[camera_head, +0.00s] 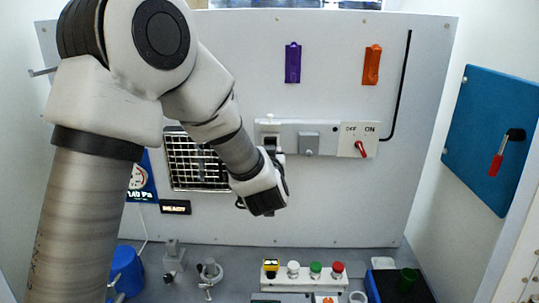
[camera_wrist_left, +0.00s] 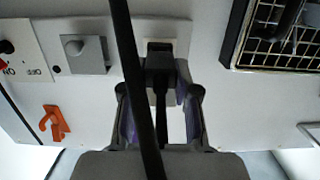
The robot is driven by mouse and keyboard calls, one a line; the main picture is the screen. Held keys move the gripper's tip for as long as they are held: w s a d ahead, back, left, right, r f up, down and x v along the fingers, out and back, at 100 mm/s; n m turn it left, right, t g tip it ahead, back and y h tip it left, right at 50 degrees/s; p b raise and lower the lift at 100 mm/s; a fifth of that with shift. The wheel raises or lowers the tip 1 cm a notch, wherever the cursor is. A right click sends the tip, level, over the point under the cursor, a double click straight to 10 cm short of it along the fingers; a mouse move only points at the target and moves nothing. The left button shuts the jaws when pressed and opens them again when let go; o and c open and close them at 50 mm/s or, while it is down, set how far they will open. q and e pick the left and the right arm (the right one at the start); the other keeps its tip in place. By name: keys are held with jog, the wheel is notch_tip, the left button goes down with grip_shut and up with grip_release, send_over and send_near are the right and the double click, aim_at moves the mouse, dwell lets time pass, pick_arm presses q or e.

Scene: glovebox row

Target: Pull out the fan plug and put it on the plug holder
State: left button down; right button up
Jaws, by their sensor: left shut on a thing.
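The fan plug (camera_wrist_left: 158,62) is a dark block in front of a white socket plate (camera_wrist_left: 180,30) in the left wrist view, with a black cable (camera_wrist_left: 140,100) crossing the picture. I cannot tell whether its pins sit in the socket. My left gripper (camera_wrist_left: 160,103) is shut on the plug, one finger on each side. I cannot tell which fixture is the plug holder.
A grey knob box (camera_head: 308,143) and a red-lever ON/OFF switch (camera_head: 361,148) are right of the socket. Purple (camera_head: 293,63) and orange (camera_head: 372,65) hooks hang above. Several buttons (camera_head: 315,269), a ring stand (camera_head: 210,274) and a blue tray (camera_head: 372,287) stand below.

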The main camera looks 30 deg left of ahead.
pick_arm(q)
jog(key=shift+s+d+f, duration=0.1)
jog(key=v, duration=0.4)
jog(key=shift+s+d+f+b, duration=0.2)
jog(key=shift+s+b, duration=0.1)
jog(key=shift+b, duration=0.1)
jog(key=shift+f, duration=0.1)
